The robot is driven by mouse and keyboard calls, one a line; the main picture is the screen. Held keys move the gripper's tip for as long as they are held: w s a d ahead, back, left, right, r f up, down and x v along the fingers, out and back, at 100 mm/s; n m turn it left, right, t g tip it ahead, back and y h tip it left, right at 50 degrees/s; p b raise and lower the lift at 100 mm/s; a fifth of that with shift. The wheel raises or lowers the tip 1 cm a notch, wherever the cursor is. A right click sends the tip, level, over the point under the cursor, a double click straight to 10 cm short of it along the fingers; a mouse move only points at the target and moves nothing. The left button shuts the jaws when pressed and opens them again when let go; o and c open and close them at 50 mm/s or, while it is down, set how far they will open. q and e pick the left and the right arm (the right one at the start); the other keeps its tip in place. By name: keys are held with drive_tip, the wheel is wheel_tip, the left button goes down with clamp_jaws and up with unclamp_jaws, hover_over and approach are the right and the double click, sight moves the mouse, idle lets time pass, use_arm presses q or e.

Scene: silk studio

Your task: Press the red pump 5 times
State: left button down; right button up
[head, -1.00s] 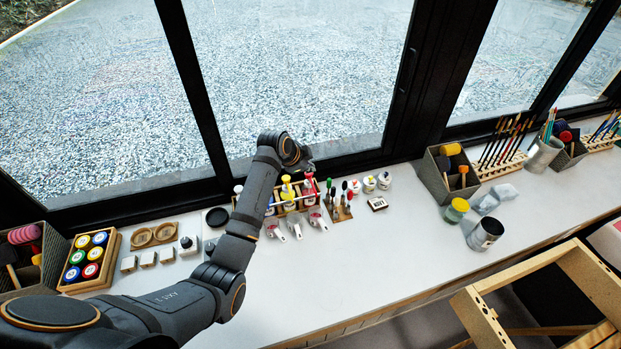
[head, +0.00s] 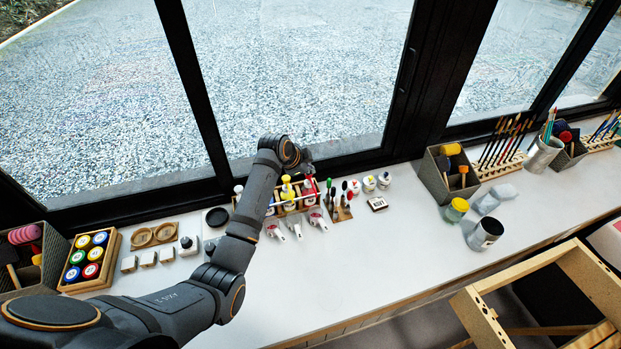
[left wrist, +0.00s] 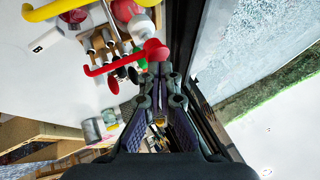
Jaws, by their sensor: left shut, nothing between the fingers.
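The red pump (head: 308,187) stands at the right end of a wooden rack of pump bottles on the white counter. In the left wrist view its red head (left wrist: 154,50) and long spout show close up, right at the fingertips. My left gripper (left wrist: 163,76) is shut and empty, with its tips at the pump head; I cannot tell if they touch it. In the head view, the gripper (head: 306,163) is dark and partly hidden behind its wrist, just above the red pump. My right gripper is in neither view.
The yellow pump (head: 286,180) stands just left of the red one. White scoops (head: 294,228) lie in front, and a brush holder (head: 340,209) stands to the right. The window frame (head: 345,163) is close behind. The counter's front middle is clear.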

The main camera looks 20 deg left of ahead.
use_arm(q)
drive_tip(key=shift+s+f, duration=0.1)
drive_tip(key=shift+f, duration=0.6)
idle(0.4)
drive_tip(key=shift+r+p, duration=0.85)
drive_tip(key=shift+r, duration=0.25)
drive_tip(key=shift+r+p, duration=0.5)
drive_tip(key=shift+p, duration=0.05)
wheel_tip(320, 180, up, 5)
drive_tip(key=p, duration=0.5)
idle(0.9)
